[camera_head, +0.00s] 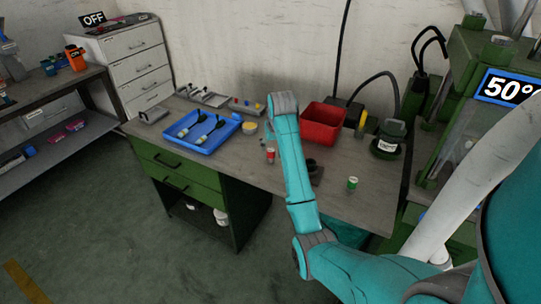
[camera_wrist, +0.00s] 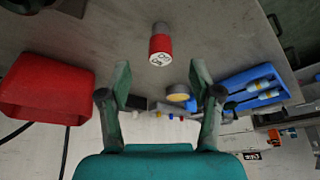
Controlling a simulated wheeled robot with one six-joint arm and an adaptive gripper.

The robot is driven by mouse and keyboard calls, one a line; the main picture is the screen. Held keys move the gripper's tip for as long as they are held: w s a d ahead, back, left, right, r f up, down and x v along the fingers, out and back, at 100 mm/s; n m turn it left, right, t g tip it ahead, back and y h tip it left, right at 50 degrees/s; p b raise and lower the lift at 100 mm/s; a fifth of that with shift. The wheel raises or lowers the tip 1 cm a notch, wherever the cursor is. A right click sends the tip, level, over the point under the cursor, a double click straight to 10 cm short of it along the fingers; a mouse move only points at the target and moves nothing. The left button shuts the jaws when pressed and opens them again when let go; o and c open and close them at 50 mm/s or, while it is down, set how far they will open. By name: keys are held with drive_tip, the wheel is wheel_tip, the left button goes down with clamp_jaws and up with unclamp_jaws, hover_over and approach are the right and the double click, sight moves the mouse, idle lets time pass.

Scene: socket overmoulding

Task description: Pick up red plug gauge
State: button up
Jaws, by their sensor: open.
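The red plug gauge (camera_wrist: 160,47) is a short red cylinder with a pale end and a white marked face. In the wrist view it stands on the worktable beyond my fingertips, roughly centred between them. In the head view the red plug gauge (camera_head: 270,154) is just left of my arm, near the middle of the table. My gripper (camera_wrist: 160,75) is open, with nothing between its fingers.
A green-and-white cylinder (camera_head: 352,183) stands at the right front. A yellow round item (camera_wrist: 178,97) lies near my right finger in the wrist view.

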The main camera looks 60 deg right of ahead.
sight(271, 150)
drive_tip(key=shift+x, duration=0.95)
drive_tip(key=f, duration=0.1)
drive_tip(key=w+d+f, duration=0.2)
drive_tip(key=shift+f, duration=0.25)
drive_tip(key=shift+w+d+f, duration=0.1)
drive_tip(key=shift+w+f, duration=0.05)
drive_tip(key=shift+f, duration=0.4)
clamp_jaws()
